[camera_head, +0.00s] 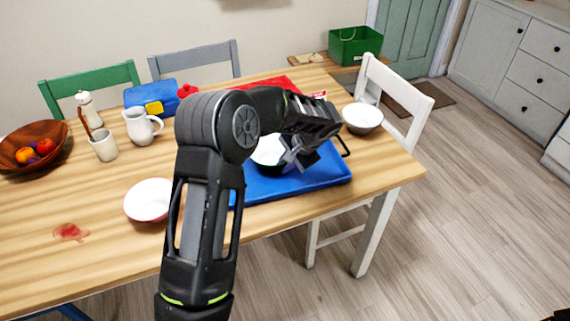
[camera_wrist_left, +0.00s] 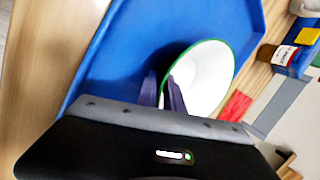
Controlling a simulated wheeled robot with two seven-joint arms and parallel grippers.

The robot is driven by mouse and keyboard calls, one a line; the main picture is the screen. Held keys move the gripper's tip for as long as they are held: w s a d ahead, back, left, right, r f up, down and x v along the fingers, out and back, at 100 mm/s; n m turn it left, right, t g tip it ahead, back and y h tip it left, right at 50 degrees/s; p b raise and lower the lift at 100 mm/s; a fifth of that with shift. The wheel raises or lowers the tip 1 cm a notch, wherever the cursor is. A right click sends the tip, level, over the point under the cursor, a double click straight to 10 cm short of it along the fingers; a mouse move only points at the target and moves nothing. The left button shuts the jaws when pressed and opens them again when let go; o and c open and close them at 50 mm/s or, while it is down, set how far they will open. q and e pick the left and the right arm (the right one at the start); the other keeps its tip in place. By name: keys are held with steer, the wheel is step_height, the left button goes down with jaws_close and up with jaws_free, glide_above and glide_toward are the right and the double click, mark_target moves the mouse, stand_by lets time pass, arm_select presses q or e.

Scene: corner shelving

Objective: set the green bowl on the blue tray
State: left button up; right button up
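The green bowl (camera_head: 266,151), white inside with a green rim, is over the blue tray (camera_head: 325,176), partly hidden by my left arm. In the left wrist view the bowl (camera_wrist_left: 208,75) is above the blue tray surface (camera_wrist_left: 125,45). Whether its base touches the tray cannot be seen. My left gripper (camera_head: 291,154) is at the bowl's right side. In the left wrist view the fingers (camera_wrist_left: 161,90) are close together with the bowl's wall between them, one outside and one inside. My right gripper is not in view.
A red-sided white bowl (camera_head: 148,200) stands left of the tray, and a grey-white bowl (camera_head: 362,118) stands right behind it. A white pitcher (camera_head: 141,127), a utensil cup (camera_head: 103,146) and a wooden fruit bowl (camera_head: 30,138) are farther left. A white chair (camera_head: 389,88) stands at the right.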

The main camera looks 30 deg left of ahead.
arm_select(q)
steer(key=shift+r, duration=0.1)
steer(key=shift+d+r, duration=0.1)
steer(key=shift+r, duration=0.1)
steer(key=v, duration=1.1)
steer(key=shift+d+r, duration=0.15)
steer(key=shift+r, duration=0.15)
